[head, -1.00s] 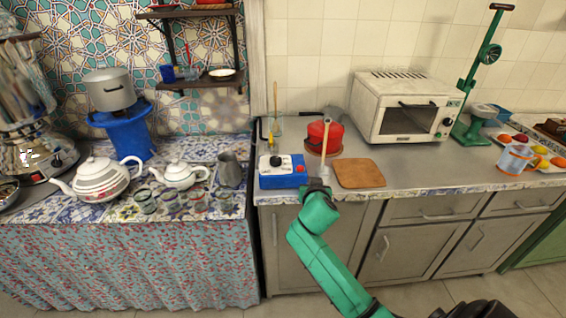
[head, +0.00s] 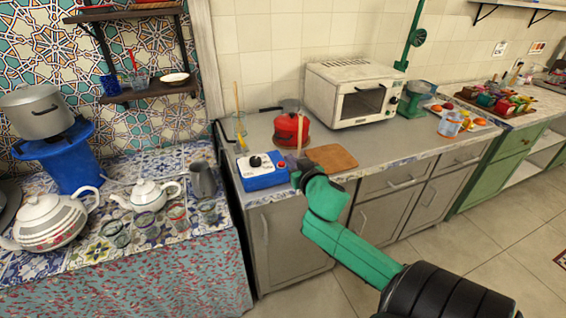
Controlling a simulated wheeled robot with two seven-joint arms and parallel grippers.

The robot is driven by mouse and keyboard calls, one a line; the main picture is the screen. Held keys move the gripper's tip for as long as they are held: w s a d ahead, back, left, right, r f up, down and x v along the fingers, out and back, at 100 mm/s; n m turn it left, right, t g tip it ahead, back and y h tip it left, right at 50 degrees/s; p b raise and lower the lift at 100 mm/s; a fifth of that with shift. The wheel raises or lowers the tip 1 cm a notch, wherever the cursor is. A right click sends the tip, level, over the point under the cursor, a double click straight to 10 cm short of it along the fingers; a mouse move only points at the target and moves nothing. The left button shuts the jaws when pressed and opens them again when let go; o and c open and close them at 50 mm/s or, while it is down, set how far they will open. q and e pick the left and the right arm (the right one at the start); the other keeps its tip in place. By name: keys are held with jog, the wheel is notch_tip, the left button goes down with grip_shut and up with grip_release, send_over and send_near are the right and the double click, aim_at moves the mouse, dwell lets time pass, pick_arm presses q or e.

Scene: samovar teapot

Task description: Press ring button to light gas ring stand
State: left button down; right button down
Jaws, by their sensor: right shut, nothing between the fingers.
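A blue box with a white top (head: 263,178) sits at the left front of the grey counter. It has a black knob (head: 255,161) and a small red spot at its right end. A blue stand (head: 72,168), apparently the gas ring stand, holds a grey pot (head: 40,110) at the left; I see no flame. My right gripper (head: 297,178) is shut and empty, just right of the blue box at the counter's front edge. I cannot tell if it touches the box. My left gripper is out of view.
A red kettle (head: 291,130) and a wooden board (head: 331,157) lie close behind and right of my right gripper. A white oven (head: 350,95) stands farther back. White teapots (head: 50,220) and several glasses crowd the tiled table at left.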

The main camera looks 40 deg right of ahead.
send_over(284, 170)
jog(key=f, duration=0.1)
notch_tip(284, 170, down, 4)
jog(key=shift+s+a+f, duration=0.1)
jog(key=shift+f, duration=0.2)
jog(key=shift+f, duration=0.15)
